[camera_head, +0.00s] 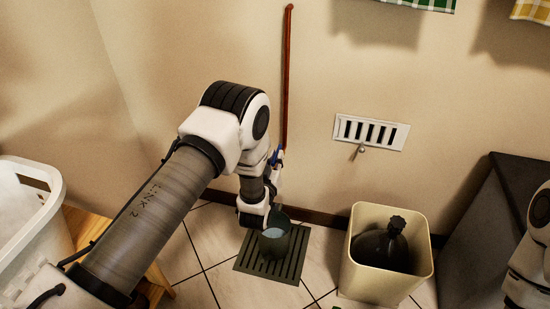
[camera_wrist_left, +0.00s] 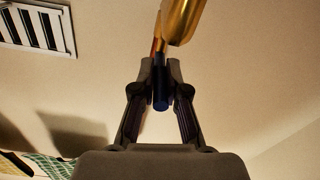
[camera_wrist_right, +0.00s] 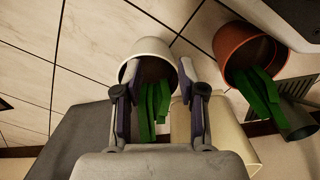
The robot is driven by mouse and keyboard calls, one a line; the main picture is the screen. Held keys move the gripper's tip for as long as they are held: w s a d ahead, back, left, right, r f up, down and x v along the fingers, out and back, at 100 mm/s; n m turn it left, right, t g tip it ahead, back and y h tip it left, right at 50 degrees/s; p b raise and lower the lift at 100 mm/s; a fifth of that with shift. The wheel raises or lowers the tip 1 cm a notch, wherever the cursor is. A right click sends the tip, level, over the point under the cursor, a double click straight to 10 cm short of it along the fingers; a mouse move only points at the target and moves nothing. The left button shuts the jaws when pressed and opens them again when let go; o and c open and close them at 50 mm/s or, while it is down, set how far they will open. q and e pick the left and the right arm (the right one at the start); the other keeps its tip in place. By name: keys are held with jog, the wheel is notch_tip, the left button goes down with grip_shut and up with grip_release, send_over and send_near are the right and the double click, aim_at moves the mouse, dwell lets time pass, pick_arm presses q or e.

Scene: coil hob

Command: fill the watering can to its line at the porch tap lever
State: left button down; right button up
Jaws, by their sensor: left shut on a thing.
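My left gripper (camera_head: 273,165) is at the wall by the lower end of the copper pipe. In the left wrist view its fingers (camera_wrist_left: 160,88) are shut on the blue tap lever (camera_wrist_left: 160,103), below the brass tap body (camera_wrist_left: 183,18). The dark green watering can (camera_head: 275,244) stands on the floor grate below, partly hidden by my left wrist. A pale surface shows inside it; its fill line and any stream cannot be made out. My right gripper (camera_wrist_right: 158,88) has its fingers apart, with a white pot (camera_wrist_right: 150,48) of green leaves in view between and beyond them.
The slatted grate (camera_head: 246,264) lies on the tiled floor. A cream bin (camera_head: 365,282) holding a dark jug (camera_head: 372,247) stands to its right. A white basket (camera_head: 40,235) is at left and a grey cabinet (camera_head: 480,230) at right. A terracotta pot (camera_wrist_right: 232,50) shows in the right wrist view.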

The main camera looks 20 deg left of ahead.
pick_arm(q)
jog(key=c, duration=1.2)
grip_release()
jog(key=s+d, duration=0.2)
jog(key=s, duration=1)
